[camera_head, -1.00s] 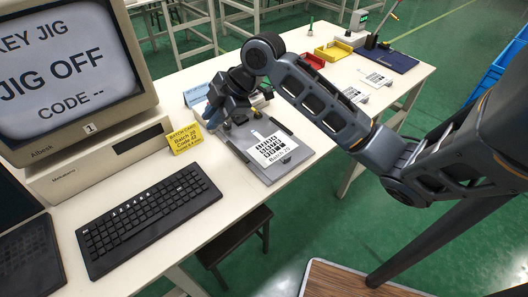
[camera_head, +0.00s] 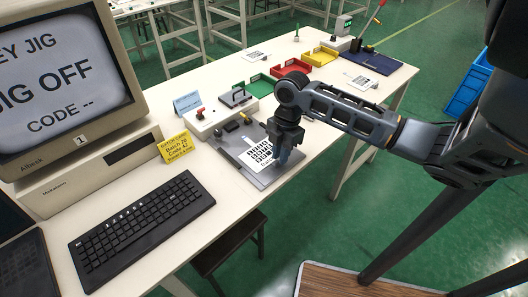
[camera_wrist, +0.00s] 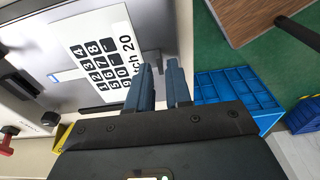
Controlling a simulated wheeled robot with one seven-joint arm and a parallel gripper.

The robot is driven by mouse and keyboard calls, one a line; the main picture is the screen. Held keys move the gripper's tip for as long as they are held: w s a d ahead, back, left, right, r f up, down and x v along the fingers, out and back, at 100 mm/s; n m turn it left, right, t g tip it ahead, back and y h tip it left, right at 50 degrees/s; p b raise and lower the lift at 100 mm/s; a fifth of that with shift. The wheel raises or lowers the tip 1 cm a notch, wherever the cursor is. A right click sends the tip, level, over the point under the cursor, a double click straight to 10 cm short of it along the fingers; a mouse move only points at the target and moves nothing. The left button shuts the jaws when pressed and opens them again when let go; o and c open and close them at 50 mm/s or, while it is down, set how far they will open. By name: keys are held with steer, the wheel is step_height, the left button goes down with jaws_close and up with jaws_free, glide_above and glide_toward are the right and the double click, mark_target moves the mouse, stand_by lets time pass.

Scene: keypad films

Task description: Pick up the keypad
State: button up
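The keypad (camera_head: 258,147) is a white film sheet with black printed keys, lying flat on the grey jig plate (camera_head: 240,165) on the table. In the wrist view the keypad (camera_wrist: 98,48) shows digits and part of a batch label ending in 20. My gripper (camera_head: 284,158) points down at the keypad's right edge and hides part of it. In the wrist view my gripper's two blue fingers (camera_wrist: 159,66) are apart, with the left finger close beside the keypad's labelled edge. I see nothing between them. Whether the tips touch the sheet or plate, I cannot tell.
A monitor (camera_head: 65,75) reads JIG OFF and CODE --. A yellow batch card (camera_head: 176,147), a keyboard (camera_head: 140,228) and a control box with a red knob (camera_head: 205,120) stand nearby. Green, red (camera_head: 291,69) and yellow trays and other sheets (camera_head: 362,82) lie farther back.

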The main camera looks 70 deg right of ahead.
steer(key=shift+a+f, duration=0.1)
steer(key=shift+f, duration=0.85)
jaws_close()
steer(key=shift+w+r, duration=0.1)
